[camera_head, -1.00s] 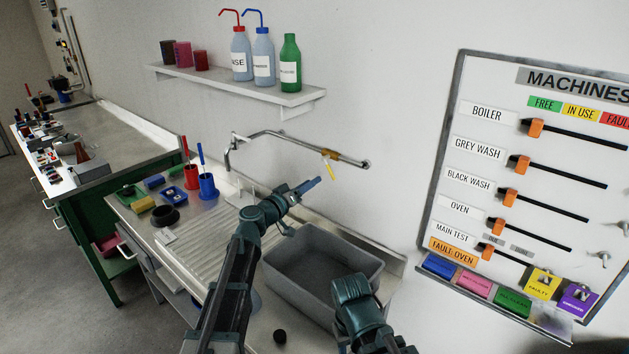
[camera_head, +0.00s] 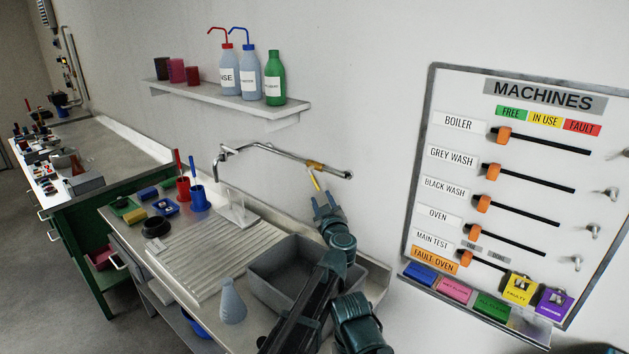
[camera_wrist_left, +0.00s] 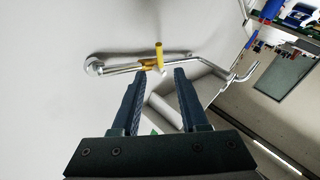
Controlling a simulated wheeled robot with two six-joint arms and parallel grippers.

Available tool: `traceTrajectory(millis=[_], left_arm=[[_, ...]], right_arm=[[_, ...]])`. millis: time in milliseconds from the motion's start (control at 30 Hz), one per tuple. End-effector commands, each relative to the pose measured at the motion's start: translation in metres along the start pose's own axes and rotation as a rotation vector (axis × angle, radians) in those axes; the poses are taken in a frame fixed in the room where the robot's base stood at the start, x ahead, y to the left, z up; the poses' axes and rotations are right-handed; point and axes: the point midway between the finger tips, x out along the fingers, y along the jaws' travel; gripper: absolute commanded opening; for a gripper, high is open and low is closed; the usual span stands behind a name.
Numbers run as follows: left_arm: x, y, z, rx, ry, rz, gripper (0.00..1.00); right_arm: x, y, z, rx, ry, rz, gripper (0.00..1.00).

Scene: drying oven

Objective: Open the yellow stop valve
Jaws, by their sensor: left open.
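The yellow stop valve sits on the bent metal wall pipe (camera_head: 275,148), near its right end. Its yellow lever (camera_head: 314,182) hangs down from the brass-coloured body (camera_head: 315,166). My left gripper (camera_head: 325,196) is open and empty, just below the lever. In the left wrist view the yellow lever (camera_wrist_left: 159,52) shows just beyond the tips of my open left gripper (camera_wrist_left: 160,73), roughly in line with the gap between them. The fingers do not appear to close on it. My right gripper is not in view.
Below the pipe is a grey sink basin (camera_head: 262,278), with a conical flask (camera_head: 232,303) beside it. A shelf with bottles (camera_head: 235,104) is on the wall at left. The machines board (camera_head: 520,190) hangs at right. The wall around the valve is clear.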

Motion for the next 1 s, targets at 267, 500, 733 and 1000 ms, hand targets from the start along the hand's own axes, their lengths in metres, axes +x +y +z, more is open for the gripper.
traceTrajectory(millis=[267, 500, 733, 1000], left_arm=[[0.046, 0.002, 0.001, 0.000, 0.000, -0.001, 0.44], [0.095, 0.002, 0.001, -0.001, 0.000, 0.000, 0.44], [0.125, 0.001, 0.000, -0.001, 0.000, 0.001, 0.44], [0.136, 0.000, 0.000, -0.001, -0.001, 0.001, 0.44]], right_arm=[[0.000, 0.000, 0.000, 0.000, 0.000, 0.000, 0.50], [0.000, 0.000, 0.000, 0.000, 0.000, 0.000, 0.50], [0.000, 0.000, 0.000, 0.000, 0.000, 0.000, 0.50], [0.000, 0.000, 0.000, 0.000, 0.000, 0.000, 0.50]])
